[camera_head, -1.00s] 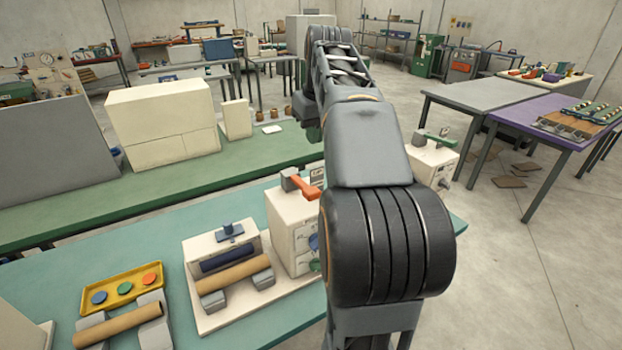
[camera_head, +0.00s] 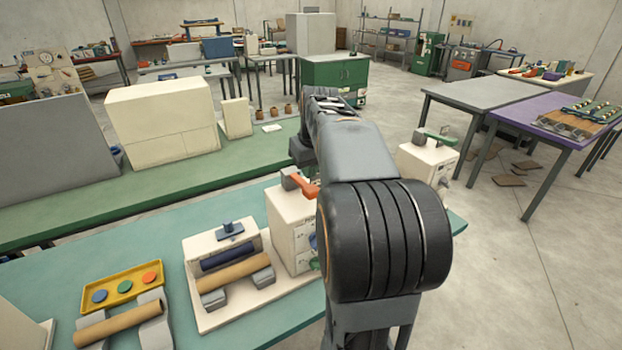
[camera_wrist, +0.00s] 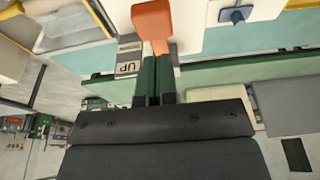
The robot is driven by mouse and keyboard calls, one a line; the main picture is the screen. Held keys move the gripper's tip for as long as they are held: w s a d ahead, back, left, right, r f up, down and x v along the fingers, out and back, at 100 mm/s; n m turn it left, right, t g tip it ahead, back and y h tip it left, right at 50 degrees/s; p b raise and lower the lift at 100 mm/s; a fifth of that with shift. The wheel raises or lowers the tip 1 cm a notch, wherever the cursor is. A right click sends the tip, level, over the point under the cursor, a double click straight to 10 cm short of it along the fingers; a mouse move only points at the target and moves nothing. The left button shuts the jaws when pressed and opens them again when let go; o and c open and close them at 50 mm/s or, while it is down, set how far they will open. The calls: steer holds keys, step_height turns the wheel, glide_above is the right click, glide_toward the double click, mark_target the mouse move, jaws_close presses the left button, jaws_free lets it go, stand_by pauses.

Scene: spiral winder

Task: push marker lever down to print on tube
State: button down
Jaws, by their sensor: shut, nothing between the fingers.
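An orange lever (camera_head: 301,188) sticks out from the top of a cream box (camera_head: 288,235) on the teal bench. In the wrist view, the lever (camera_wrist: 152,22) ends right by my gripper's tips. My gripper (camera_wrist: 156,60) has green fingers pressed together with nothing between them. I cannot tell whether they touch the lever. An "UP" label (camera_wrist: 128,67) shows beside them. A brown tube (camera_head: 233,272) lies across grey supports on a cream stand, in front of a dark blue roller (camera_head: 229,255). In the head view my gripper is hidden behind my arm.
A yellow tray (camera_head: 122,287) with coloured discs and another brown tube (camera_head: 119,323) lie at the bench's left. Another cream box (camera_head: 427,170) with a green lever stands to the right, beyond my arm. The teal bench (camera_head: 130,243) has free room behind the tray.

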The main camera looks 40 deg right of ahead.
mark_target(311, 189)
steer(key=shift+s+f, duration=0.15)
steer(key=shift+f, duration=0.6)
steer(key=shift+s+f, duration=0.1)
steer(key=shift+f, duration=0.65)
steer(key=f+b, duration=0.1)
steer(key=b, duration=0.1)
steer(key=f+t+b, duration=0.1)
steer(key=b, duration=0.1)
steer(key=shift+s+f, duration=0.1)
steer(key=shift+s, duration=0.15)
steer(key=b, duration=0.2)
steer(key=f+t+b, duration=0.1)
steer(key=b, duration=0.1)
steer(key=shift+s+a+f, duration=0.1)
steer(key=shift+s+f, duration=0.15)
steer(key=shift+s+f+b, duration=0.1)
steer(key=shift+f+b, duration=0.2)
steer(key=shift+a+f, duration=0.1)
steer(key=r+p, duration=0.1)
steer(key=r, duration=0.1)
steer(key=r+p, duration=0.2)
steer(key=r, duration=0.1)
steer(key=shift+s, duration=0.2)
steer(key=s+v, duration=0.1)
steer(key=v, duration=0.8)
steer(key=shift+r+t, duration=0.15)
steer(key=shift+t, duration=0.15)
